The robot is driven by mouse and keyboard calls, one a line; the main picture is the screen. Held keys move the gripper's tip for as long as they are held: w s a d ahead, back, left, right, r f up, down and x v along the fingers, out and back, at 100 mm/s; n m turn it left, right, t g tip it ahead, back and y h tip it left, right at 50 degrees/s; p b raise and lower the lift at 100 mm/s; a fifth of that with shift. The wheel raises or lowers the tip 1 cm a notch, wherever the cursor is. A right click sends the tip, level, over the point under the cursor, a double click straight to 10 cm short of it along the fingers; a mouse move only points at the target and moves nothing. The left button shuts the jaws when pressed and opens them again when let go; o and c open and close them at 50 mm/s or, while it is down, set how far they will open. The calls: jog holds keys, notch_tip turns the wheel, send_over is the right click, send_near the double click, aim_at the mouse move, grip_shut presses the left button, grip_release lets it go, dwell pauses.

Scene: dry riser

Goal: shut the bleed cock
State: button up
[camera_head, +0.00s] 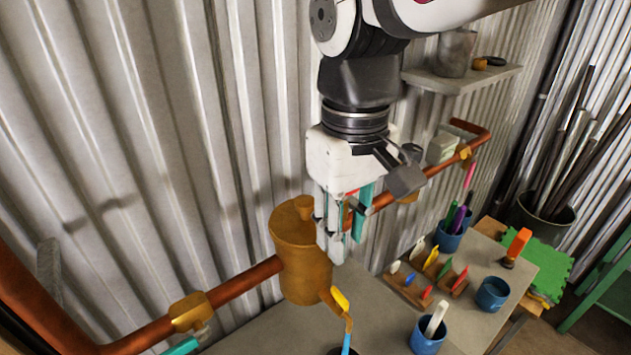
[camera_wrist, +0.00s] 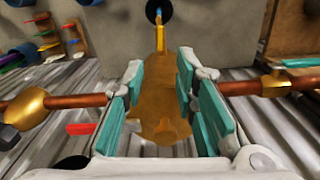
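A brass vessel (camera_head: 303,262) sits in the copper pipe run, with a thin spout at its front. A yellow lever (camera_head: 340,298) sits on that spout, and a blue streak (camera_head: 346,344) runs below it to a dark round opening; I take this as the bleed cock. In the wrist view the vessel (camera_wrist: 158,125) lies between my fingers, with the yellow lever (camera_wrist: 160,42) beyond the fingertips. My gripper (camera_head: 343,238) points down just behind and right of the vessel. Its teal-padded fingers (camera_wrist: 160,75) are apart with nothing held.
A teal lever (camera_head: 181,346) and a red lever (camera_wrist: 82,128) sit on the pipe either side of the vessel. The bench (camera_head: 285,335) holds a blue cup (camera_head: 427,343), another blue pot (camera_head: 492,293) and a wooden rack of coloured pieces. Corrugated wall stands close behind.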

aim_at(340, 295)
notch_tip(340, 295, down, 12)
jog(key=shift+f, duration=0.15)
dwell(0.4)
grip_shut()
